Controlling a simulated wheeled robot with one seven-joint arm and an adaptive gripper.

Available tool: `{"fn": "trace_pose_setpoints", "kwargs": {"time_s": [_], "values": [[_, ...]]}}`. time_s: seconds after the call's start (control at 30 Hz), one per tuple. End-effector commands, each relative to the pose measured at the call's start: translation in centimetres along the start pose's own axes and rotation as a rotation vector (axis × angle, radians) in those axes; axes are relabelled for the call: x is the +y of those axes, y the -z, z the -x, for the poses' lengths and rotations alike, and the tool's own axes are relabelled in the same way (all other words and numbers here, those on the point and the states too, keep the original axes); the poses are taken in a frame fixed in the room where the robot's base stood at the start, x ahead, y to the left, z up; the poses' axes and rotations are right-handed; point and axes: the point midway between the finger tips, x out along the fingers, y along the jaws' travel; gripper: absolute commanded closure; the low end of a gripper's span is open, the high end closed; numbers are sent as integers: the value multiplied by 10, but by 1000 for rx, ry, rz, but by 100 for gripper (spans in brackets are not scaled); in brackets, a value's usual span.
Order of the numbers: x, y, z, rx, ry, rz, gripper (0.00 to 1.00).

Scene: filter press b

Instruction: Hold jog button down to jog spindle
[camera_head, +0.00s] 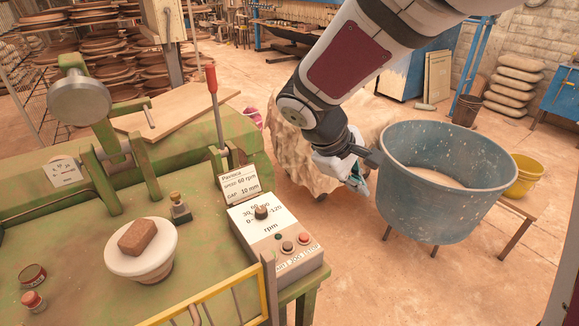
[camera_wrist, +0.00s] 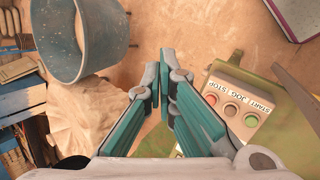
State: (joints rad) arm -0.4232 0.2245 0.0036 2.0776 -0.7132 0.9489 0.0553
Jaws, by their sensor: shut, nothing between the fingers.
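The white control box (camera_head: 276,256) sits on the green machine bench at lower centre. It has an rpm dial (camera_head: 261,212) and a row of round buttons labelled START, JOG and STOP. The JOG button (camera_wrist: 231,110) is in the middle of that row, between a red button (camera_wrist: 211,99) and a green one (camera_wrist: 251,120). In the head view the JOG button (camera_head: 287,246) looks dark and small. My gripper (camera_head: 358,184) is shut and empty, beyond and to the right of the box, beside the blue tub. In the wrist view its teal fingers (camera_wrist: 160,82) lie left of the buttons, apart from them.
The blue tub (camera_head: 432,205) stands on a stand close to my gripper. A yellow rail (camera_head: 213,292), a red-knobbed lever (camera_head: 214,112) and a small sign (camera_head: 239,183) are near the box. A white bowl with a brown block (camera_head: 138,237) is left on the bench.

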Motion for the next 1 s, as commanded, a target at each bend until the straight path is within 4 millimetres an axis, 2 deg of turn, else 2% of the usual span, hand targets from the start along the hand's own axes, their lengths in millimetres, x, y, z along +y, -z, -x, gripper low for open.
{"fn": "trace_pose_setpoints", "kwargs": {"time_s": [0.2, 0.4, 0.6, 1.0], "values": [[-40, 72, -16, -22, -131, 289, 100], [-84, 120, -33, -19, -230, 493, 100], [-108, 141, -44, -13, -276, 587, 100], [-111, 144, -46, -11, -281, 597, 100]]}}
